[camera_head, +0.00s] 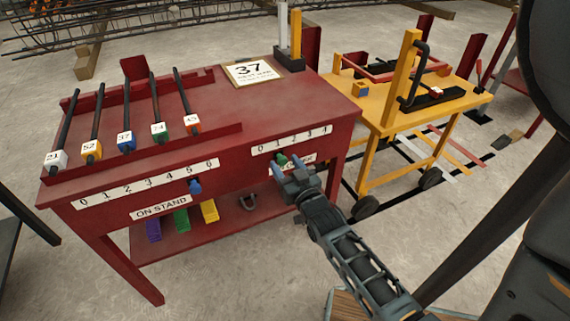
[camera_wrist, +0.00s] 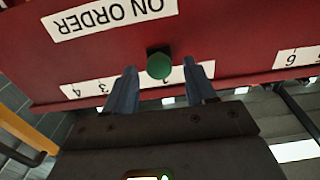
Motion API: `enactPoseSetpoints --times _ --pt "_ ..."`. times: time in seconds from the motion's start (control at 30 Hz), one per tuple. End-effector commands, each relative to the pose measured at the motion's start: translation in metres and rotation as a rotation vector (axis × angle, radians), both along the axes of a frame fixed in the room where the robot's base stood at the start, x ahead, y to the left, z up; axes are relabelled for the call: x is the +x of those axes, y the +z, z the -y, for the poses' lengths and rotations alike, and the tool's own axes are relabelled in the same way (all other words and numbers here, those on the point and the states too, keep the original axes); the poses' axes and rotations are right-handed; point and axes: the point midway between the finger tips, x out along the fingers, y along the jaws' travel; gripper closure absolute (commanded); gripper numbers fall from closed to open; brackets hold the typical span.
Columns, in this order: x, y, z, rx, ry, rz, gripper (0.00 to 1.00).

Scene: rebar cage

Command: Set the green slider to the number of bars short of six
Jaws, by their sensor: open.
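The green slider (camera_head: 282,160) is a round knob on the red stand's front, by the 0-to-4 scale (camera_head: 292,139) above the ON ORDER label. In the wrist view, upside down, the green slider (camera_wrist: 160,65) is near the 1. My gripper (camera_head: 289,173) is open at the knob; its fingers (camera_wrist: 160,78) lie on either side of it, with gaps, and hide parts of the scale. Several dark bars (camera_head: 126,102) lie in a row on the stand, with white, yellow, blue, green and orange numbered tags. A card (camera_head: 252,72) reads 37.
A blue slider (camera_head: 195,186) is near the 5 on the ON STAND scale (camera_head: 148,183). A yellow cart (camera_head: 362,113) stands to the right.

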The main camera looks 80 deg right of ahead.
Motion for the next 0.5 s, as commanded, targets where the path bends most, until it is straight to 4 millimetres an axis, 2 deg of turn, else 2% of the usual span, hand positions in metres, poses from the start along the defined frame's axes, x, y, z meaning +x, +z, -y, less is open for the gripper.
enactPoseSetpoints --times 0.3,0.5 --pt "-0.034 -0.001 -0.039 0.002 -0.001 -0.002 0.45" --pt "-0.043 -0.001 -0.050 0.002 -0.001 -0.001 0.45"
